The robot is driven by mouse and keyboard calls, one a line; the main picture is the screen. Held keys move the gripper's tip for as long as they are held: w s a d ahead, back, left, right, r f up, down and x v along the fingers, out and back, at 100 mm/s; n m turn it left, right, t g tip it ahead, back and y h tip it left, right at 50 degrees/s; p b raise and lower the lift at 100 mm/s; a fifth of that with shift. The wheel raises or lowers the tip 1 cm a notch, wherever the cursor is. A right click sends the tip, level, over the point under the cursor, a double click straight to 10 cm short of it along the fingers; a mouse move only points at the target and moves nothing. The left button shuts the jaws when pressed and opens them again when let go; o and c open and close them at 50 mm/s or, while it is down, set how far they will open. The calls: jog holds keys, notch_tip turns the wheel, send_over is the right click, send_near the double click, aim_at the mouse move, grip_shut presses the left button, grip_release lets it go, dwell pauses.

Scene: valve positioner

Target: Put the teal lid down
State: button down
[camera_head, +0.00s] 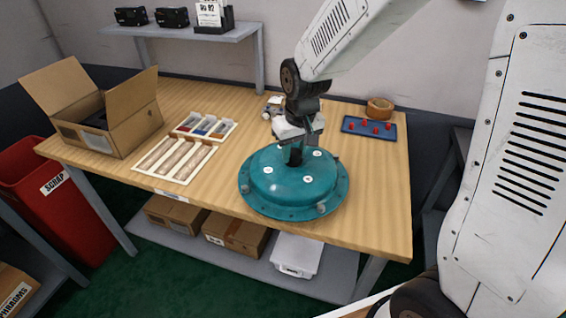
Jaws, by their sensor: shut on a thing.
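The teal lid (281,185) is a round domed disc with a wide flange and several pale bolt heads. It is over the front right part of the wooden table (382,215). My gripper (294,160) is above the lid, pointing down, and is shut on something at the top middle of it. The fingertips and the exact grip point are partly hidden. I cannot tell whether the lid's underside touches the table.
A cardboard box (118,119), a white tray (174,158) and a small parts tray (204,127) are on the left. A blue tray with red pieces (350,125) and a tape roll (380,106) are at the back right. The front right table corner is bare.

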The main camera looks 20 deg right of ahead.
jog(key=shift+w+d, duration=1.15)
jog(key=shift+w, duration=0.2)
jog(key=shift+w+d+f, duration=0.15)
jog(key=shift+f, duration=0.8)
jog(key=shift+w+d+f, duration=0.15)
jog(key=shift+f, duration=0.75)
jog(key=shift+f, duration=0.1)
jog(key=c, duration=1)
grip_release()
jog(key=shift+f, duration=0.1)
